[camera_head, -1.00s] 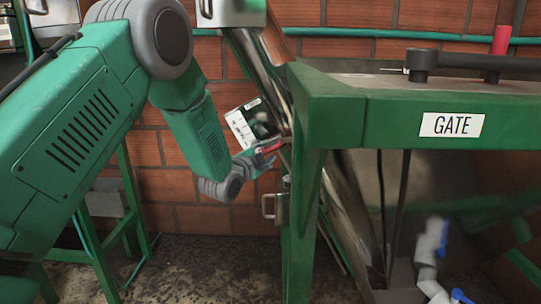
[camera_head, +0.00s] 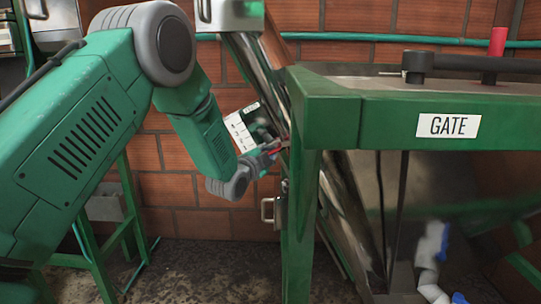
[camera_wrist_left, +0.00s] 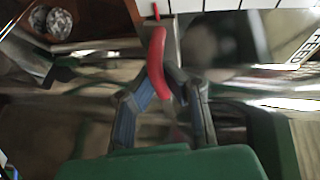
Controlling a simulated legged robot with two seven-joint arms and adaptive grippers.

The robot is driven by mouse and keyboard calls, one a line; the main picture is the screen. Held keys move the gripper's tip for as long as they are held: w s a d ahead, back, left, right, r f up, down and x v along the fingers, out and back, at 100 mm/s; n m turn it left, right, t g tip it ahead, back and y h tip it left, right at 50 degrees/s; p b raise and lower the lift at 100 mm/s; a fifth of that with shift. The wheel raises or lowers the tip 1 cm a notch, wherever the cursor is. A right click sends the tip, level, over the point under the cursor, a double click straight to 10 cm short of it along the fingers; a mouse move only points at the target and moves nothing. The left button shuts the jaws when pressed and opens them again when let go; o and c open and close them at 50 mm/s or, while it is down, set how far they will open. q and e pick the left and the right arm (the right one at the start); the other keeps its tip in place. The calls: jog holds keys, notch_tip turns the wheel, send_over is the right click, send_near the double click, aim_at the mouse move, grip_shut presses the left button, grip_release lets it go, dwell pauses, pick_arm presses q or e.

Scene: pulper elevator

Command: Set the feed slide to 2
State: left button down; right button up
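The feed slide's red handle (camera_head: 272,151) shows small in the head view, beside the sloping steel chute. In the left wrist view the curved red handle (camera_wrist_left: 157,62) stands upright between my fingers. My left gripper (camera_head: 268,149) reaches it from the left. In the left wrist view the fingers of the left gripper (camera_wrist_left: 162,84) converge around the handle and appear shut on it. A white scale plate (camera_head: 241,125) hangs just behind the gripper; its marks are too small to read, so the slide's setting cannot be told. My right gripper is not in view.
A green frame (camera_head: 303,210) with a GATE label (camera_head: 448,126) stands close to the right of the gripper. The steel chute (camera_head: 262,68) slopes down behind it. A dark lever (camera_head: 455,62) and red knob (camera_head: 497,41) are on top. A brick wall lies behind.

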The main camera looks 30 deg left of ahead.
pick_arm(q)
jog(key=shift+s+a+f, duration=0.2)
jog(key=shift+f, duration=0.2)
jog(key=shift+r+p, duration=0.25)
jog(key=shift+p, duration=0.1)
jog(key=r+p, duration=0.1)
jog(key=a+r+p, duration=0.1)
jog(key=s+a+r+p, duration=0.1)
jog(key=r, duration=0.1)
jog(key=shift+p, duration=0.35)
jog(key=shift+s, duration=0.1)
jog(key=shift+f, duration=0.1)
jog(key=c, duration=1.6)
grip_release()
jog(key=shift+s+a, duration=0.1)
jog(key=shift+s, duration=0.1)
jog(key=shift+r, duration=0.2)
jog(key=shift+a, duration=0.1)
jog(key=shift+w+f, duration=0.1)
